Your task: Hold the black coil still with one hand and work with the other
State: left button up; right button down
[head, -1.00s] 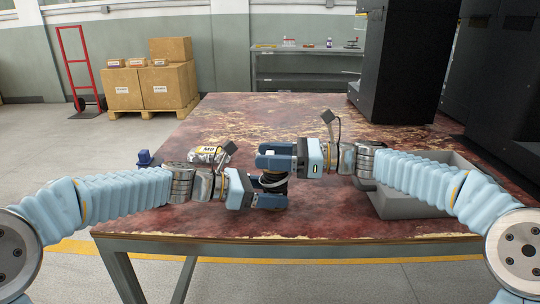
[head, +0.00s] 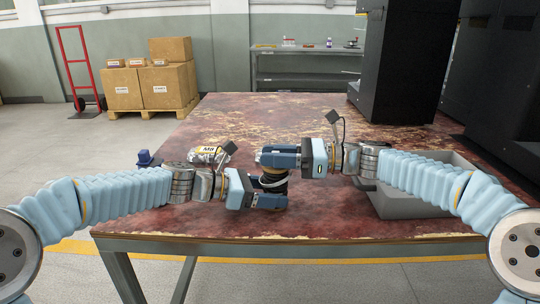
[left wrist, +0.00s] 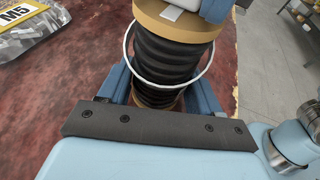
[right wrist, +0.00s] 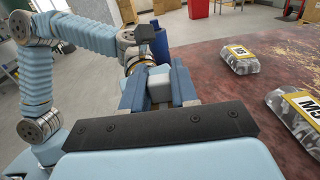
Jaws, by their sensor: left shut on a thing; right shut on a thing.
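The black coil (head: 274,186) is a ribbed black tube with tan ends, standing upright near the table's front. In the left wrist view the coil (left wrist: 170,55) has a thin white ring (left wrist: 127,52) loosely around it. My left gripper (head: 268,201) is shut around its lower part, one finger on each side. My right gripper (head: 279,157) is directly above, shut on a small pale block (right wrist: 160,79) at the top of the coil. Whether that block is joined to the coil or the ring I cannot tell. The fingers hide parts of the coil.
Clear bags with yellow labels (head: 208,153) lie left of the grippers; the right wrist view shows two, one labelled M5 (right wrist: 300,110). A small blue thing (head: 146,158) stands at the table's left edge. A grey bin (head: 395,207) sits under my right arm. The table's far middle is clear.

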jog(key=shift+d, duration=1)
jog(key=c, duration=0.9)
grip_release()
jog(key=d, duration=0.8)
jog(key=s+d, duration=0.1)
jog(key=d, duration=0.3)
pick_arm(q)
jog(key=o, duration=0.9)
jog(key=shift+c, duration=0.2)
